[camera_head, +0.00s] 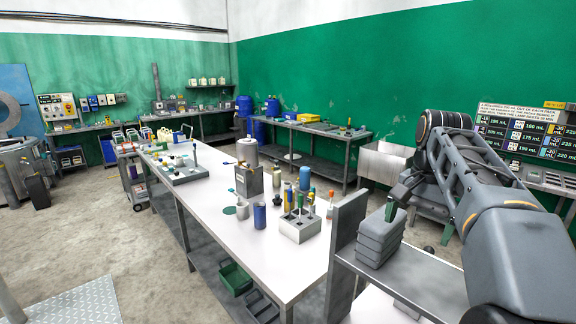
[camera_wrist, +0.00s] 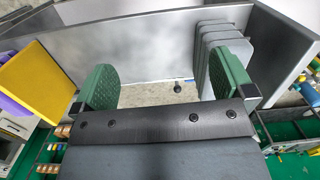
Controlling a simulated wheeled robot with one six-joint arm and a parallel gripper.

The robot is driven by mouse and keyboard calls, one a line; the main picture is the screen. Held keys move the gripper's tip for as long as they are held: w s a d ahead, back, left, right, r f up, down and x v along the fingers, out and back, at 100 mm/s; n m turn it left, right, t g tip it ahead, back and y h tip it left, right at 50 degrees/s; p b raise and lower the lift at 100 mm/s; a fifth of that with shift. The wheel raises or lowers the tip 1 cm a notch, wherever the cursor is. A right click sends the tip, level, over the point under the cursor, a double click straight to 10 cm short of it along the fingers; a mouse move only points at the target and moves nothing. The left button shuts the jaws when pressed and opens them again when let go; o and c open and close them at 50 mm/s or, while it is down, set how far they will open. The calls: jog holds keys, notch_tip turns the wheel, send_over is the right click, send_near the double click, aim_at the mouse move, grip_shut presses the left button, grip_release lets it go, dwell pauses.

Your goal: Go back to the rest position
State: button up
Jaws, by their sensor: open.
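My gripper (camera_wrist: 164,84) shows in the wrist view with its two green-padded fingers wide apart. Nothing is held between them. In the head view my arm comes in from the right, and the gripper (camera_head: 391,207) hangs close to a stack of grey ribbed blocks (camera_head: 378,240) on a grey shelf (camera_head: 425,278). The same grey stack (camera_wrist: 208,42) shows in the wrist view just beyond the right finger, which partly covers it. I cannot tell whether finger and stack touch.
An upright grey panel (camera_head: 343,250) stands left of the stack. A long white worktable (camera_head: 215,205) carries cups, bottles and a block of coloured-handled tools (camera_head: 298,224). A wall board with mL labels (camera_head: 522,135) is behind my arm. The floor at left (camera_head: 110,235) is open.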

jog(key=s+a+f+n+t, duration=0.2)
jog(key=s+a+f+n, duration=0.2)
jog(key=f, duration=0.5)
jog(key=s+a+f+n+t, duration=0.3)
jog(key=s+f, duration=0.3)
jog(key=f, duration=0.3)
jog(key=shift+s+a+f+n+h, duration=0.4)
jog(key=shift+a+n, duration=0.25)
jog(key=shift+n, duration=0.15)
jog(key=shift+c, duration=0.5)
